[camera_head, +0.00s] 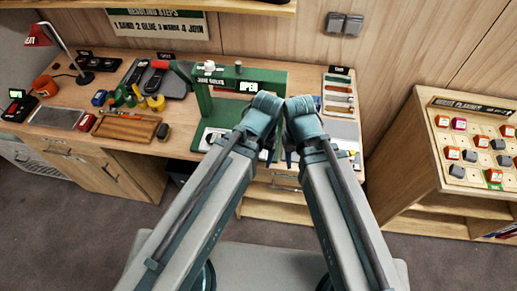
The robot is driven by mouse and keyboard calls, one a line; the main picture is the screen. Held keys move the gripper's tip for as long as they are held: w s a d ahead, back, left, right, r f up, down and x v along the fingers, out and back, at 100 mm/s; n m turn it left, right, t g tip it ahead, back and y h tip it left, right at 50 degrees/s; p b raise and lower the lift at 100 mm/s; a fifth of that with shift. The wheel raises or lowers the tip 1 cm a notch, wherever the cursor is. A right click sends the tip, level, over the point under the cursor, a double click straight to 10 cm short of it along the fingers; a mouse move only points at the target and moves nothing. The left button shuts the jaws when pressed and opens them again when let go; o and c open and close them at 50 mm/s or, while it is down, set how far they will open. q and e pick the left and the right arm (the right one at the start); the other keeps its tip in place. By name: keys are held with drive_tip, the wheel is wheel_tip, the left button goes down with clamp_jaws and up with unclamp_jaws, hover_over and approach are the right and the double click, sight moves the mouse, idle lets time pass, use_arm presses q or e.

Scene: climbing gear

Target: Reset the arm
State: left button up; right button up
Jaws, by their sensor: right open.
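My two grey arms reach forward from the bottom of the head view and come close together at the front of the workbench (185,142). My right gripper (291,158) is beyond the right arm's blue-grey wrist, small and partly hidden; it is open, and I see nothing held in it. My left gripper (271,155) is mostly hidden by its own wrist, so its jaws cannot be made out. Both wrists appear in front of the right side of a green press-like frame (203,97) with an "OPEN" sign.
Hand tools, a wooden tray (127,128) and a red lamp (38,36) occupy the bench's left. A tool tray (338,94) lies right of the frame. A slanted board (470,145) with orange and grey blocks stands at the right. Grey floor is clear at both lower sides.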

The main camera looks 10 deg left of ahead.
wheel_tip(320, 180, down, 7)
drive_tip(key=b, duration=0.6)
drive_tip(key=shift+r, duration=0.2)
